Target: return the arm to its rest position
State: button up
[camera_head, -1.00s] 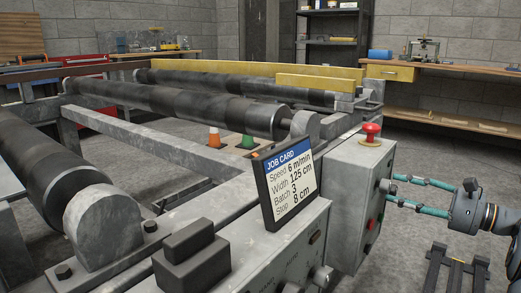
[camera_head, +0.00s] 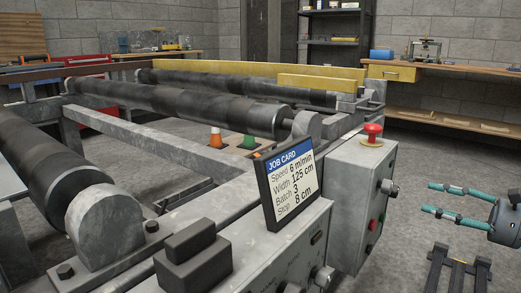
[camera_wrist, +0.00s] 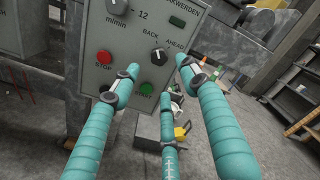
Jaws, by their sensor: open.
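My gripper (camera_head: 431,199) is at the right of the head view, with its teal fingers apart and nothing between them. It is clear of the grey control box (camera_head: 357,190), with a gap of floor between them. In the wrist view the teal fingers of my gripper (camera_wrist: 155,78) are spread in front of the control panel (camera_wrist: 98,25). The panel carries a red stop button (camera_wrist: 104,57), a green start button (camera_wrist: 145,88) and a back/ahead selector knob (camera_wrist: 158,55). Part of my arm is cut off at the right edge of the head view.
A red mushroom button (camera_head: 372,133) tops the control box. A job card (camera_head: 288,183) stands beside it. Large dark rollers (camera_head: 180,103) fill the left. A low dark stand (camera_head: 458,271) is below my gripper. A workbench (camera_head: 450,65) is behind; floor between is open.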

aim_at(398, 191)
jog(key=v, duration=0.4)
jog(key=w+a+m+p, duration=0.2)
jog(key=a, duration=0.1)
jog(key=w+a+m+p, duration=0.2)
jog(key=w+a, duration=0.1)
jog(key=w+a+m+p, duration=0.2)
jog(key=a+p, duration=0.1)
jog(key=a, duration=0.1)
jog(key=shift+w+r+m, duration=0.25)
jog(key=shift+r+m, duration=0.1)
jog(key=shift+m, duration=0.05)
jog(key=m+p, duration=0.1)
jog(key=m, duration=0.2)
jog(key=shift+f+p, duration=0.1)
jog(key=shift+p, duration=0.2)
jog(key=m, duration=0.1)
jog(key=d+m+p, duration=0.1)
jog(key=m, duration=0.1)
jog(key=s+m+p, duration=0.1)
jog(key=shift+d+f, duration=0.15)
jog(key=shift+f, duration=0.1)
jog(key=shift+s, duration=0.1)
